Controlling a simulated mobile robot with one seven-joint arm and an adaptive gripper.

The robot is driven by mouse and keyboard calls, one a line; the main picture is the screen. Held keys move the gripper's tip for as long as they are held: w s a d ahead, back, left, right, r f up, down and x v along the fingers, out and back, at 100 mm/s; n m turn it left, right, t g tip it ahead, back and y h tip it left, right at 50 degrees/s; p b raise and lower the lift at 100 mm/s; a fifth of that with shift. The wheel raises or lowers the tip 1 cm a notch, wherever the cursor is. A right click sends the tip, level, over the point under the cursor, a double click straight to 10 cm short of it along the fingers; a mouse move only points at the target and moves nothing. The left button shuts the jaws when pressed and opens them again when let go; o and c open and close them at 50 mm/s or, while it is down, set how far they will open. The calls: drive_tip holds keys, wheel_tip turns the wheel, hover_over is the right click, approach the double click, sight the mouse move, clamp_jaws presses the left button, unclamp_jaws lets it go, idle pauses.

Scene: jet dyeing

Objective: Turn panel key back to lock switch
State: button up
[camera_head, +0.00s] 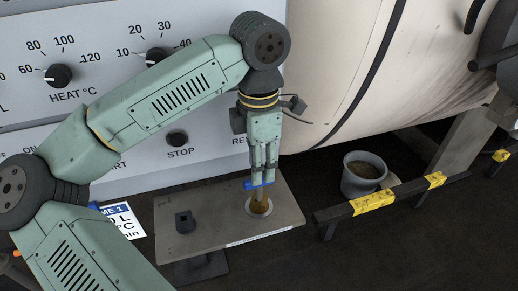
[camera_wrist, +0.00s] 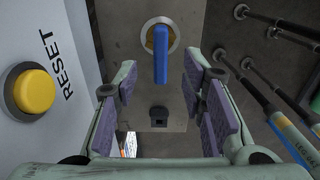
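The panel key (camera_head: 256,184) has a blue handle. It stands in a round, pale-rimmed lock switch (camera_head: 259,208) with a brassy middle, on a grey plate. In the wrist view the blue key (camera_wrist: 161,58) lies between the lines of my two fingers, with a clear gap on each side. The switch ring (camera_wrist: 149,36) shows behind the key's upper end. My gripper (camera_head: 263,166) points down just above the key. In the wrist view my gripper (camera_wrist: 165,88) is open, its purple pads wide apart and holding nothing.
A small black square fitting (camera_head: 185,222) stands on the plate (camera_head: 222,240) left of the switch. The control panel (camera_head: 110,100) rises behind. A yellow RESET button (camera_wrist: 31,91) is close on the left. A grey bucket (camera_head: 363,176) and a yellow-marked rail (camera_head: 373,201) are to the right.

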sight(259, 198)
wheel_tip(259, 198, down, 8)
drive_tip(key=shift+d+f+p, duration=0.1)
drive_tip(key=shift+f+p, duration=0.15)
drive_tip(key=shift+p, duration=0.25)
drive_tip(key=shift+c, duration=0.2)
clamp_jaws()
idle(0.4)
